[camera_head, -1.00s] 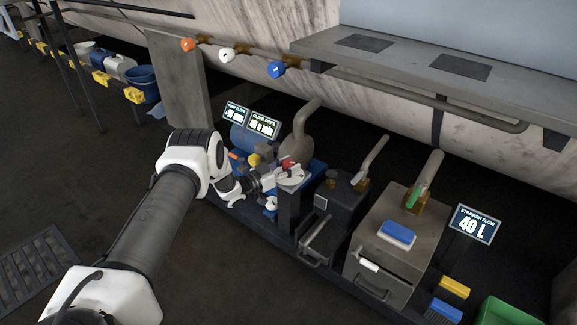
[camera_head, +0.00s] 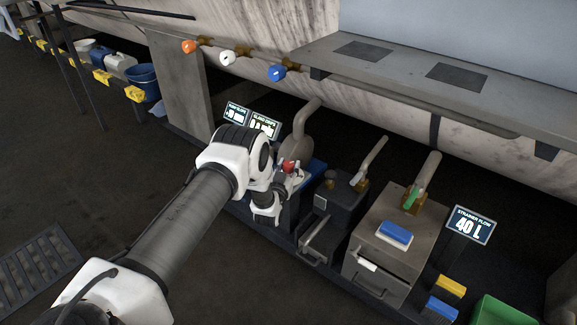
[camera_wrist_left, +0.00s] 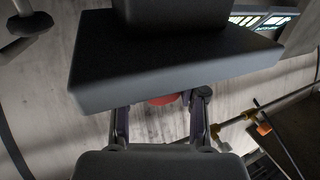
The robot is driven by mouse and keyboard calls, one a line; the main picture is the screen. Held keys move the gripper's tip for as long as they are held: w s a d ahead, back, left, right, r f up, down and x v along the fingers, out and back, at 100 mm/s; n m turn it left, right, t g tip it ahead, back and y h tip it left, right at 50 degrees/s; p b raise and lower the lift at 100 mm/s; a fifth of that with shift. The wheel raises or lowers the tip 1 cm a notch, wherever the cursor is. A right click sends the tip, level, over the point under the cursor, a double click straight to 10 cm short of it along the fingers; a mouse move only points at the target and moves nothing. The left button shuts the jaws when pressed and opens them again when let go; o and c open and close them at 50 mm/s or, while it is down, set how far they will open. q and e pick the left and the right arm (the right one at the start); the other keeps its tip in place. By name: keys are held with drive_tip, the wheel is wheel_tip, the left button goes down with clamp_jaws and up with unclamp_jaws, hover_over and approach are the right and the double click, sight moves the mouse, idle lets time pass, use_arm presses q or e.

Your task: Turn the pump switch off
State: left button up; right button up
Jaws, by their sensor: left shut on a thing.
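The pump switch, a red knob (camera_head: 289,165), sits on a small post in front of the grey rounded pump body. My left gripper (camera_head: 283,176) is at this knob, with the wrist partly in front of it. In the left wrist view a red piece (camera_wrist_left: 165,99) shows between the two fingers, partly hidden by a dark block. The left gripper (camera_wrist_left: 160,112) is shut on it. I cannot read the knob's angle. My right gripper is not in view.
Two small display panels (camera_head: 264,126) stand behind my left wrist. A steel strainer box (camera_head: 385,248) with a blue block (camera_head: 396,231) and a "40 L" sign (camera_head: 473,225) are to the right. Orange, white and blue valves (camera_head: 277,71) line the pipe above.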

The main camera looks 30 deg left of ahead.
use_arm(q)
drive_tip(key=shift+n+g+y+b, duration=0.45)
drive_tip(key=shift+n+g+y, duration=0.55)
drive_tip(key=shift+y, duration=0.5)
drive_tip(key=shift+n+g+y+b, duration=0.4)
drive_tip(key=shift+n+g+y, duration=0.3)
drive_tip(key=shift+n+y, duration=0.65)
drive_tip(key=shift+w+y, duration=0.1)
drive_tip(key=shift+y, duration=0.15)
drive_tip(key=o, duration=1.2)
drive_tip(key=shift+c, duration=0.2)
drive_tip(key=v, duration=1.2)
drive_tip(key=shift+r, duration=0.1)
